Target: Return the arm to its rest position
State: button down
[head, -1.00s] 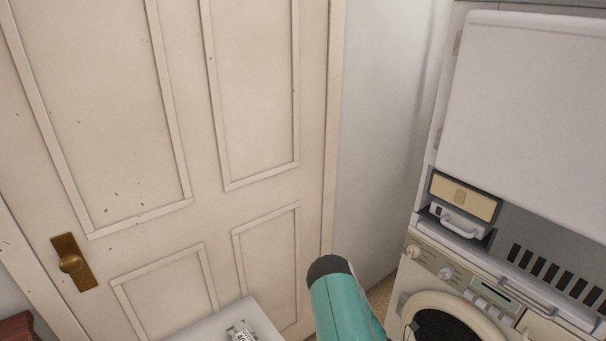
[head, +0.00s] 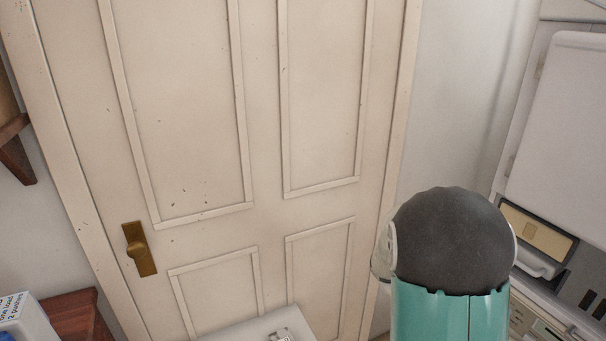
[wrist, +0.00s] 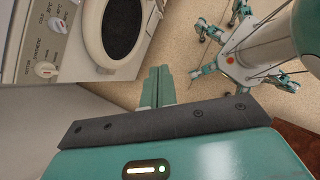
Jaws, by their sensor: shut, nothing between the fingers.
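My gripper (wrist: 157,86) shows in the wrist view with its two teal fingers together, shut and empty. It points over the speckled floor, beside the washing machine (wrist: 85,50). My own legs and body show at the upper right of that view. In the head view a teal and black part of my arm stands large at the lower right, in front of the wall and part of the machine. The fingers do not show in the head view.
A panelled cream door (head: 265,130) with a brass handle (head: 139,249) fills the middle of the head view. A wooden piece of furniture (head: 75,312) with a white box (head: 28,322) stands at the lower left. A white surface (head: 255,328) lies below the door.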

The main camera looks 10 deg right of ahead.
jog(key=s+a+r+m+t+y, duration=0.2)
jog(key=s+a+r+m+t, duration=0.2)
jog(key=a+r, duration=0.6)
jog(key=s+a+r+m+t+y, duration=0.3)
jog(key=s+a+r+m+t, duration=0.1)
jog(key=a+r, duration=0.7)
jog(key=a+m+t, duration=0.1)
jog(key=a+t, duration=0.1)
jog(key=a, duration=0.1)
jog(key=shift+s+y, duration=0.2)
jog(key=shift+y, duration=0.1)
jog(key=shift+d, duration=0.15)
